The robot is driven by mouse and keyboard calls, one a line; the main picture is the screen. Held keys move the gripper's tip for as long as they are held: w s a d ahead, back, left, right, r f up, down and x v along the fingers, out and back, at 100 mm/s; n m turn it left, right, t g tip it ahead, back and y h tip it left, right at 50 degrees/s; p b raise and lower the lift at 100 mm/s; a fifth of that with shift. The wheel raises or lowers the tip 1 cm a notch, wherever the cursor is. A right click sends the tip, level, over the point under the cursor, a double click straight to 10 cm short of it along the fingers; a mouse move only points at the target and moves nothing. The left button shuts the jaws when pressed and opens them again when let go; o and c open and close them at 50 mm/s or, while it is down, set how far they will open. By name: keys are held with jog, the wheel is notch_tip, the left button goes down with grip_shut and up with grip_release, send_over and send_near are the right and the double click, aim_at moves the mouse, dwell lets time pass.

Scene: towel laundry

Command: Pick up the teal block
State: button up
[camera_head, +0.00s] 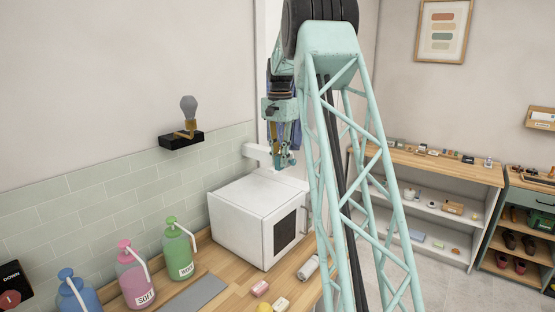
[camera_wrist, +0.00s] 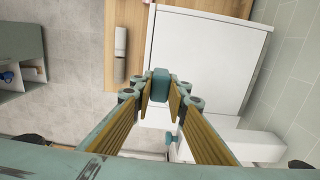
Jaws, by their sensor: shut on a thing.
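My gripper (camera_head: 284,158) hangs pointing down above the back part of the white box-shaped appliance (camera_head: 258,212). In the wrist view, my gripper (camera_wrist: 160,92) has its yellow-padded fingers closed on the small teal block (camera_wrist: 160,82). The block sits between the fingertips, with the appliance's white top (camera_wrist: 205,60) below and beyond it. In the head view the block is too small to tell apart from my teal gripper parts.
Blue (camera_head: 76,290), pink (camera_head: 134,275) and green (camera_head: 178,250) bottles stand on the wooden counter left of the appliance. A white cylinder (camera_head: 309,267) and small blocks lie in front. A wall shelf with a lamp (camera_head: 182,138) is left of my gripper.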

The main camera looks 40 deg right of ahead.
jog(key=shift+s+a+r+b, duration=0.1)
jog(key=shift+s+a, duration=0.2)
jog(key=shift+s, duration=0.35)
jog(key=shift+s+a+r+b, duration=0.15)
jog(key=shift+s+a, duration=0.15)
jog(key=shift+s, duration=0.35)
jog(key=shift+s+a+f+b, duration=0.1)
jog(key=shift+s+a, duration=0.2)
jog(key=shift+s, duration=0.35)
